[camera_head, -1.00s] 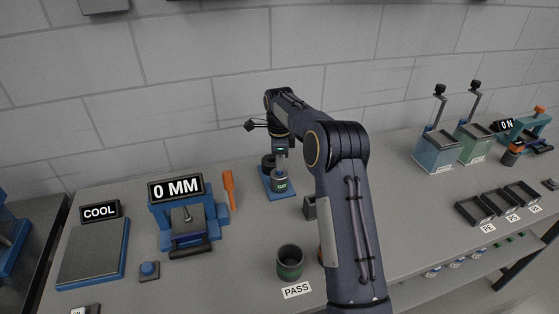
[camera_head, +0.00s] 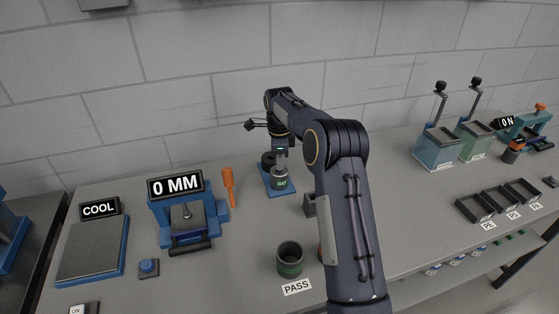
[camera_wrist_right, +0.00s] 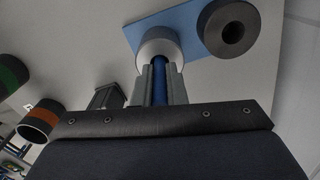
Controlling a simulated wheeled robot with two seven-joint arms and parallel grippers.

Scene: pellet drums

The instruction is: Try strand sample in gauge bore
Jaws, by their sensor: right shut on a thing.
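My right gripper (camera_wrist_right: 158,85) is shut on a blue strand sample (camera_wrist_right: 159,88), held upright between the two grey fingers. In the head view the right gripper (camera_head: 280,168) is just above the gauge marked GO (camera_head: 281,184). In the wrist view this pale round gauge (camera_wrist_right: 153,45) stands at the fingertips. The strand's far end meets the dark bore opening; how deep it sits is hidden. A dark ring-shaped gauge (camera_wrist_right: 228,28) stands beside it on the blue base plate (camera_wrist_right: 143,27). My left gripper is not in view.
An orange-handled tool (camera_head: 228,182) and the 0 MM device (camera_head: 185,220) stand to the left. A green-banded cup (camera_head: 289,262) stands in front, by the PASS label (camera_head: 297,288). Black trays (camera_head: 475,210) and clear bins (camera_head: 437,152) lie right.

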